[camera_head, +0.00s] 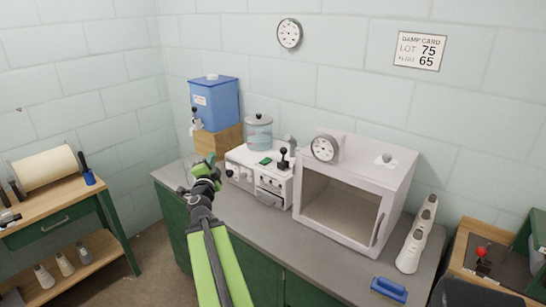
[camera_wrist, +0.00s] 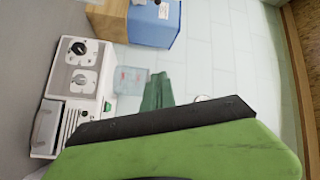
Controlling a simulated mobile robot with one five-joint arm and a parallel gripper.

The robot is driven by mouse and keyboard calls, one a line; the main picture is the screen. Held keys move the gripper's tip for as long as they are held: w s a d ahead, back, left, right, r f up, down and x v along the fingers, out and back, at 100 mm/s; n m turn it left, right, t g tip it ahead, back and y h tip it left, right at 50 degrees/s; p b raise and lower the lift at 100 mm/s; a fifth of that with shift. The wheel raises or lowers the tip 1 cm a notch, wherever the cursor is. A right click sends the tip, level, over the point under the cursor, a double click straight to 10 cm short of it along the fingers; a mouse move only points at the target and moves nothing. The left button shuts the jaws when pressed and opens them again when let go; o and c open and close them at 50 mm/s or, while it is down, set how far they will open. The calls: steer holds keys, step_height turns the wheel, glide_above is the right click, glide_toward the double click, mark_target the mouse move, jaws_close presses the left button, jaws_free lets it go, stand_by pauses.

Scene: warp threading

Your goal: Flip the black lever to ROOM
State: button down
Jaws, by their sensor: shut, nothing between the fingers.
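The black lever (camera_head: 283,157) stands up on top of the white machine (camera_head: 240,172), near its right end. No ROOM label is legible. My gripper (camera_head: 210,161) is at the left of the machine, apart from the lever, and appears above the counter's left part. Its green fingers (camera_wrist: 158,93) are shut with nothing between them. The wrist view is turned on its side and shows the machine's front with knobs (camera_wrist: 80,50) at the left. I cannot make out the lever in that view.
A blue tank (camera_head: 214,103) with a tap stands on a wooden block (camera_head: 219,139) behind my gripper. A pale box with an open front (camera_head: 402,180) stands to the right.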

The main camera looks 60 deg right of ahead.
mark_target(283, 158)
steer(key=s+d+f+m+g, duration=0.1)
steer(key=s+d+m+g, duration=0.1)
steer(key=s, duration=0.5)
steer(key=s+d+f+m+g, duration=0.1)
steer(key=s+d+m+g, duration=0.2)
steer(key=s+m+g, duration=0.2)
steer(key=s+d+f+m+g, duration=0.1)
steer(key=s+d+m+g, duration=0.2)
steer(key=s, duration=0.7)
steer(key=shift+d+m+g, duration=0.2)
steer(key=shift+m+g, duration=0.1)
steer(key=shift+g, duration=0.8)
steer(key=s+d, duration=0.3)
steer(key=d, duration=0.8)
steer(key=w, duration=0.3)
steer(key=w+b, duration=0.1)
steer(key=shift+w+d+f, duration=0.25)
steer(key=shift+w+f, duration=0.05)
steer(key=shift+f, duration=0.05)
steer(key=shift+w+a, duration=0.1)
steer(key=shift+w, duration=0.15)
steer(key=shift+s+r, duration=0.1)
